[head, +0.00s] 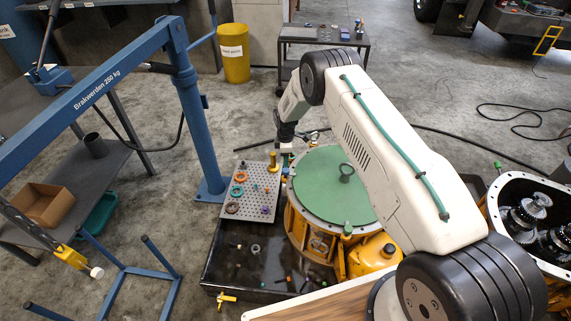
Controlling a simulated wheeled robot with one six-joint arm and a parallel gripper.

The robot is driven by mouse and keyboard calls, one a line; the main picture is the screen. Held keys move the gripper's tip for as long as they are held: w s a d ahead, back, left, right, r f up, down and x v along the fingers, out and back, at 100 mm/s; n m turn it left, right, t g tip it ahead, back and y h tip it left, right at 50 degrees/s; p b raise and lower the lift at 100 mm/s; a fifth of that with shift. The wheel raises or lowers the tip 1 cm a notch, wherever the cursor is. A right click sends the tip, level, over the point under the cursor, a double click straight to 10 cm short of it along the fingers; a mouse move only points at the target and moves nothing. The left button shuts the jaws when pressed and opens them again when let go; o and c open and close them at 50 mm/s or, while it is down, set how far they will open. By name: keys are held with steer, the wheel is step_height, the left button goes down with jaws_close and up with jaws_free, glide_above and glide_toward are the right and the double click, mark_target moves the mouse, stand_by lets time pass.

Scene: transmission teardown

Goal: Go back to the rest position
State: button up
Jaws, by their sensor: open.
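My white arm reaches from the lower right up over the green-topped round housing (325,190) and bends down at its far left side. My gripper (285,155) hangs at the arm's end, small in this view, just beyond the housing's rim and the right edge of the perforated grey board (258,212). It looks open. I see nothing held in it, though its fingertips are partly hard to make out.
The board bears several coloured rings and small parts, over a black tray (225,262). A blue hoist (195,110) stands left, with a shelf and cardboard box (45,204). An open gear housing (530,215) is right. A yellow bin (234,53) and cart stand behind.

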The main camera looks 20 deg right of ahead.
steer(key=shift+r, duration=0.65)
